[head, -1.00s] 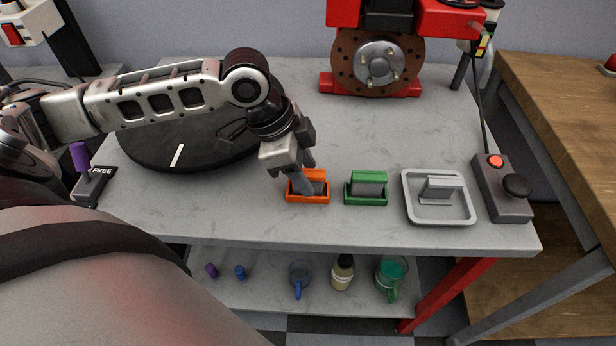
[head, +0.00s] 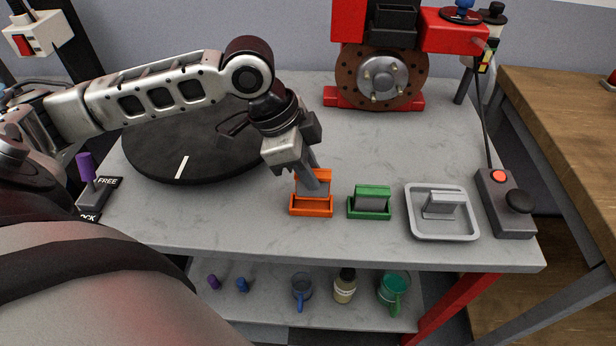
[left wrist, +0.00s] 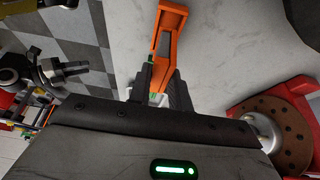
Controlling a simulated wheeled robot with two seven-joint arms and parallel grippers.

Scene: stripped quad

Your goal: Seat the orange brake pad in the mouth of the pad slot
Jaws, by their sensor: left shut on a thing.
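The orange brake pad (head: 324,177) stands upright at the orange holder (head: 311,212), its top well above the holder's rim. My left gripper (head: 312,188) comes down from above and is shut on the pad; its fingers hide much of the pad's near face. In the left wrist view the gripper's fingertips (left wrist: 160,85) close at the near end of the orange shapes, and the holder's rim (left wrist: 174,14) reaches away. A red stand with a brake disc (head: 381,78) is at the back, with a dark open-topped block (head: 392,22) above it. I cannot tell which opening is the pad slot.
A green holder (head: 369,213) with a pad stands right of the orange one. Further right are a grey tray (head: 440,232) and a control box (head: 506,205). A dark turntable (head: 160,160) lies left. The bench between holders and red stand is clear.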

